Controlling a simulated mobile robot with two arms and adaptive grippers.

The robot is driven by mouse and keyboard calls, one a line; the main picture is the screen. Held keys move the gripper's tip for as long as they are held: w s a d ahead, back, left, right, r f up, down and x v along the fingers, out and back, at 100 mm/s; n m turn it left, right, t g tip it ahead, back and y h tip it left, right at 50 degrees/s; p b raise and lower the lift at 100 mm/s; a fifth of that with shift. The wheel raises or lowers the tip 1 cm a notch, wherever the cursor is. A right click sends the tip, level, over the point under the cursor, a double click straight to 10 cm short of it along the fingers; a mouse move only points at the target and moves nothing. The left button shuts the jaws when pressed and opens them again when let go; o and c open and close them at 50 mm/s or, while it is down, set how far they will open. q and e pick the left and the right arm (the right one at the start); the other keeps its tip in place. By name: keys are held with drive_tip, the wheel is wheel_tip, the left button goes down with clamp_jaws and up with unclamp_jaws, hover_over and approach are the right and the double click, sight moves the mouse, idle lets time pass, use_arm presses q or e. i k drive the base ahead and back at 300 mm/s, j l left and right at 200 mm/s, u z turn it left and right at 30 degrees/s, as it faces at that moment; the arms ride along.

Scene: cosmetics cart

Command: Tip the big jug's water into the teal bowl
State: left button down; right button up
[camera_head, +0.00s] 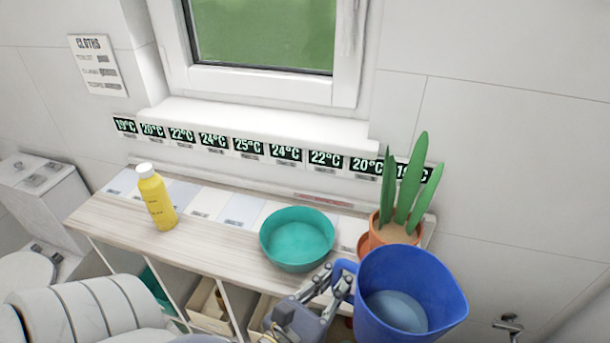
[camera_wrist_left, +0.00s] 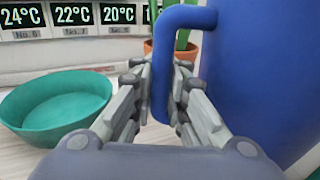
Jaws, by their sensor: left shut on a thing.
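The big blue jug (camera_head: 408,290) is at the lower right in the head view, with some water (camera_head: 396,311) showing inside. It looks close to upright. My left gripper (camera_head: 338,284) is shut on the jug's handle; the wrist view shows both fingers around the blue handle (camera_wrist_left: 165,75), with the jug's body (camera_wrist_left: 265,80) to the right. The teal bowl (camera_head: 297,240) stands on the wooden top, left of the jug, and looks empty. It also shows in the left wrist view (camera_wrist_left: 58,105), left of the fingers. My right gripper is not in view.
A potted plant (camera_head: 404,195) in an orange pot stands behind the jug. A yellow bottle (camera_head: 156,198) with a white cap stands to the left on the wooden counter (camera_head: 215,240). Counter space between bottle and bowl is free. Shelves with bins lie below.

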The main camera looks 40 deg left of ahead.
sight(295, 239)
drive_tip(key=k+j+z, duration=0.1)
drive_tip(key=k+j, duration=0.15)
drive_tip(key=k+j+z, duration=0.1)
drive_tip(key=k, duration=0.35)
drive_tip(key=k+j+z, duration=0.1)
drive_tip(key=k+j, duration=0.15)
drive_tip(key=k, duration=0.1)
